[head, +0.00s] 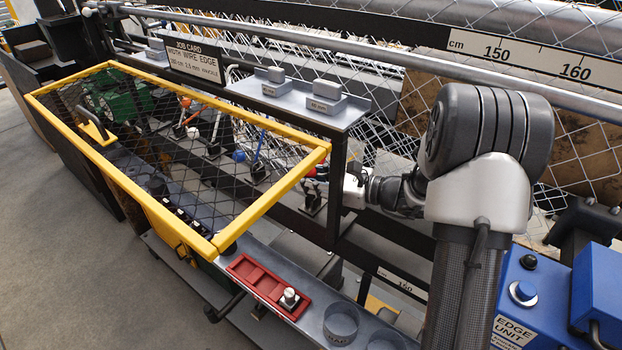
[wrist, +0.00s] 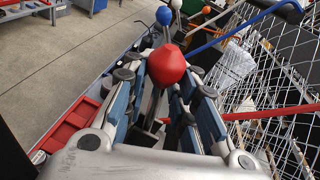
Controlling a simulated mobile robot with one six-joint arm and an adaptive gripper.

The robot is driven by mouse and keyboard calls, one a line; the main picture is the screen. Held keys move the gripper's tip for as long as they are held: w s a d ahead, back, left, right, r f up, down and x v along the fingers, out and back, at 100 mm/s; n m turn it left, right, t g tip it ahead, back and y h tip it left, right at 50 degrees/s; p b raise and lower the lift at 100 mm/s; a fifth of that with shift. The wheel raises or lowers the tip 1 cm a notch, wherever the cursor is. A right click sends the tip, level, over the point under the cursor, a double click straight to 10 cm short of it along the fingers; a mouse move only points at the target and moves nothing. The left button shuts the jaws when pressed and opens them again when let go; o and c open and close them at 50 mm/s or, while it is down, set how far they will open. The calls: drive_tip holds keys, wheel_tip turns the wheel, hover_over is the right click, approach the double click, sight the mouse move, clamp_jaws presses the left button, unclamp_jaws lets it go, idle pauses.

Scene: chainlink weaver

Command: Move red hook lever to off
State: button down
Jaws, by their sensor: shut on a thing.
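The red hook lever has a round red knob (wrist: 167,65), which stands between the blue-padded fingers of my gripper (wrist: 165,92) in the wrist view. My gripper is shut on this lever just below the knob. In the head view, the red lever (head: 317,170) is partly hidden by my gripper (head: 322,182) and the yellow guard frame. Its black base (head: 312,205) sits below. I cannot read any on or off marking for the lever.
Blue (head: 256,148), white and orange-knobbed levers stand in a row to the left. A yellow-framed mesh guard (head: 270,208) slants close in front. A black-legged shelf (head: 335,125) and chain-link mesh (wrist: 285,60) are close by. A red tray (head: 262,285) lies in front.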

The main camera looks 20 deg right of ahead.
drive_tip(key=shift+s+a+f, duration=0.1)
drive_tip(key=shift+s+f, duration=0.1)
idle(0.4)
drive_tip(key=c, duration=1.6)
unclamp_jaws()
drive_tip(key=shift+s+r, duration=0.1)
drive_tip(key=shift+s, duration=0.05)
drive_tip(key=o, duration=0.3)
drive_tip(key=shift+r, duration=0.1)
drive_tip(key=v, duration=1.2)
